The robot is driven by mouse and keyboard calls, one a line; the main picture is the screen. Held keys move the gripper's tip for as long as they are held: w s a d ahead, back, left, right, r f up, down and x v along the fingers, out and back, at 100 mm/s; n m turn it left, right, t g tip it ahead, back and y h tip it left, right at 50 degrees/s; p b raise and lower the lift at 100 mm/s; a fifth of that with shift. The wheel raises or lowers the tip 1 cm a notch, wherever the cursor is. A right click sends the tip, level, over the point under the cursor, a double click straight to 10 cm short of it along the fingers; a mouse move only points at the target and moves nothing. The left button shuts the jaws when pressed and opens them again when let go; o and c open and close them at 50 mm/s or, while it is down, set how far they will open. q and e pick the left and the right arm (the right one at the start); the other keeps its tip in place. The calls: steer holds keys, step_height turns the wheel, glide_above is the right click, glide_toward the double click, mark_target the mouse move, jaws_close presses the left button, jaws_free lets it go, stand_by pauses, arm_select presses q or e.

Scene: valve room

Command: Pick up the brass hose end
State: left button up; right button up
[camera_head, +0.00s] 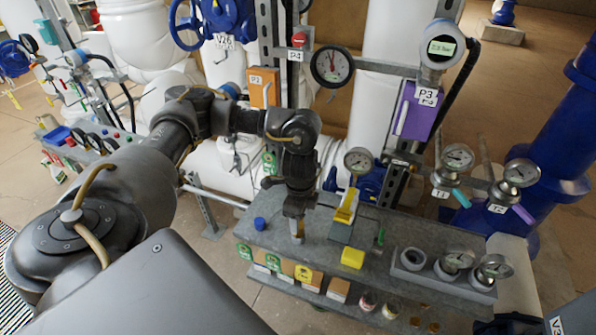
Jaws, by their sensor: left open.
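My left gripper (297,238) points down over the left part of the grey bench top (320,262). It is seen nearly edge-on, and nothing clearly shows between its fingers. I cannot make out the brass hose end for certain; it may be hidden by the gripper or be too small to tell. Small brownish pieces (416,321) lie low under the bench's front edge, at the lower right, but I cannot tell what they are. My right gripper is not in view.
On the bench stand a blue cap (260,223), a yellow-handled tool (347,208), a yellow block (352,257) and a grey holder with gauges (440,275). Behind rise posts with a pressure gauge (332,66) and a purple box (417,112). Blue pipe (553,140) stands right.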

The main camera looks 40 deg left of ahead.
arm_select(q)
steer(key=shift+f, duration=0.45)
steer(key=shift+a+f, duration=0.1)
steer(key=shift+f, duration=0.2)
steer(key=shift+a+f, duration=0.2)
steer(key=shift+f, duration=2.05)
steer(key=c, duration=1)
steer(key=shift+r, duration=0.1)
